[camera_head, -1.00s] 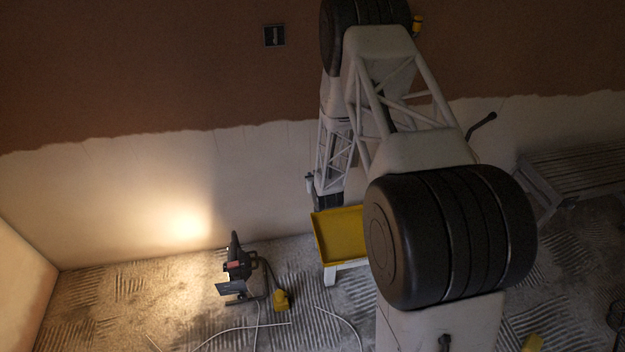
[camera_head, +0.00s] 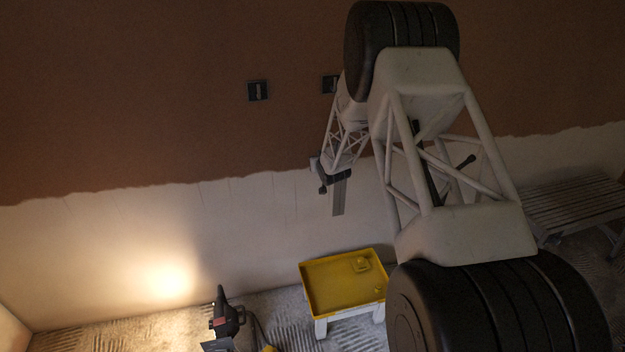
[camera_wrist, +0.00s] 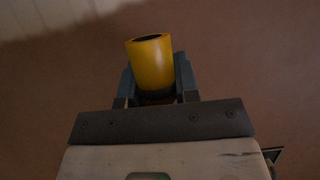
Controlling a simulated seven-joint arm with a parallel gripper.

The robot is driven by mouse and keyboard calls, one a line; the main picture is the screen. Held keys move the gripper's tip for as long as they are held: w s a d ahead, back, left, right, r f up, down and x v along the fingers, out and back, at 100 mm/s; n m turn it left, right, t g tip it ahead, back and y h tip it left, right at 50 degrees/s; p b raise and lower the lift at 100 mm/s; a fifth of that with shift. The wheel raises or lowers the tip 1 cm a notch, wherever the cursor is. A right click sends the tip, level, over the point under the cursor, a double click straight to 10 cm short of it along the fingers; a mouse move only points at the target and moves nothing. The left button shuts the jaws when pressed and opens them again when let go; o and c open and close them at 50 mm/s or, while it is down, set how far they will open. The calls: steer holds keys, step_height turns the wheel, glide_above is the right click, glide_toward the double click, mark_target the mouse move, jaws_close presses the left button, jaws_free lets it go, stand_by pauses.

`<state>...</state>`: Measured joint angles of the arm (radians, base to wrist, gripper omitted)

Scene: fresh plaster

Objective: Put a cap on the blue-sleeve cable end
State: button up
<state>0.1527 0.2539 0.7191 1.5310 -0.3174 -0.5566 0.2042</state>
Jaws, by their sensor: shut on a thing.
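My gripper (camera_wrist: 152,82) is shut on a yellow cap (camera_wrist: 150,60) in the wrist view. The cap is a short tube with its dark open end facing away from the palm, and a finger shows on each side of it. In the head view my gripper (camera_head: 321,175) is in front of the wall, above the yellow tray, and the cap cannot be made out there. No blue-sleeve cable end can be made out in either view.
Two dark wall boxes, one on the left (camera_head: 258,90) and one partly hidden by my arm (camera_head: 329,84), sit in the brown plaster. A yellow tray (camera_head: 330,301) with small yellow things stands below. A work lamp (camera_head: 224,315) lights the left wall. A slatted bench (camera_head: 570,205) stands right.

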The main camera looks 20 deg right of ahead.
steer(key=d+r+m+g+h, duration=0.15)
steer(key=d+r, duration=0.35)
steer(key=r, duration=0.6)
steer(key=d+r+m+h, duration=0.3)
steer(key=d+r, duration=0.2)
steer(key=r, duration=0.5)
steer(key=d+r+m+h, duration=0.2)
steer(key=d+r, duration=0.4)
steer(key=r, duration=0.5)
steer(key=shift+w+a+r+m+g+h, duration=0.5)
steer(key=shift+a+r+m+g+h, duration=0.5)
steer(key=shift+a+r+m+g, duration=0.25)
steer(key=shift+w+a+r+m+g+h, duration=0.5)
steer(key=shift+a+r+m+g+h, duration=0.65)
steer(key=shift+a, duration=0.35)
steer(key=shift+w+a+r+m+g+h, duration=0.5)
steer(key=shift+a+r+m+g+h, duration=0.5)
steer(key=shift+a+r, duration=0.35)
steer(key=shift+f, duration=0.3)
steer(key=shift+f, duration=2.7)
